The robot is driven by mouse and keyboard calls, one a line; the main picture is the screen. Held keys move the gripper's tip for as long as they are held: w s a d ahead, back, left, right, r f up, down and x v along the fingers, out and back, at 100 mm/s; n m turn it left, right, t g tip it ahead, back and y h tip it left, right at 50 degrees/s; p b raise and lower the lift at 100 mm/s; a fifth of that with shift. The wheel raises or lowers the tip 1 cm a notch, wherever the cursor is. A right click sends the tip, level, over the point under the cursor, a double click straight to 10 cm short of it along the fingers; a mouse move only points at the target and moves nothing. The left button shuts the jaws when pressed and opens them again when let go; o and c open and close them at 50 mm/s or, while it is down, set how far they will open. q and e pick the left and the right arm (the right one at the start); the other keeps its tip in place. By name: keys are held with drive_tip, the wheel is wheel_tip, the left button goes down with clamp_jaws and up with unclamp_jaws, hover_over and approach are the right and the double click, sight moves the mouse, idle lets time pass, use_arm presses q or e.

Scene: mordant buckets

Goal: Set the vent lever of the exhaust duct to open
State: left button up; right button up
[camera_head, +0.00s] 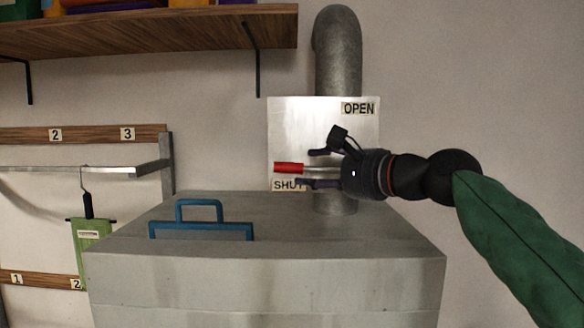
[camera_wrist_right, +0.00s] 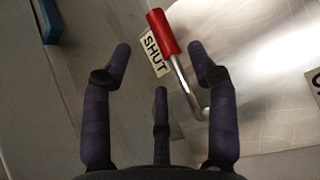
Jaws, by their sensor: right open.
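The vent lever (camera_head: 288,168) has a red grip and a metal rod. It points left on a pale metal plate (camera_head: 300,120), just above the SHUT label (camera_head: 286,185); the OPEN label (camera_head: 359,108) is at the plate's upper right. The exhaust duct (camera_head: 338,60) rises behind the plate. My right gripper (camera_head: 318,168) is open at the lever's rod, its fingers above and below it in the head view. In the right wrist view the red grip (camera_wrist_right: 163,32) lies beyond and between the open fingertips (camera_wrist_right: 160,60). I cannot tell whether they touch. My left gripper is not in view.
A grey cabinet (camera_head: 270,280) with a blue handle (camera_head: 200,230) on top stands below the plate. A wooden shelf (camera_head: 150,35) is at the upper left. The wall to the right is clear.

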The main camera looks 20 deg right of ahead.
sight(296, 172)
drive_tip(key=p+x, duration=0.2)
drive_tip(key=x, duration=0.5)
drive_tip(key=shift+w, duration=0.15)
drive_tip(key=shift+w+a, duration=0.15)
drive_tip(key=shift+w, duration=0.1)
clamp_jaws()
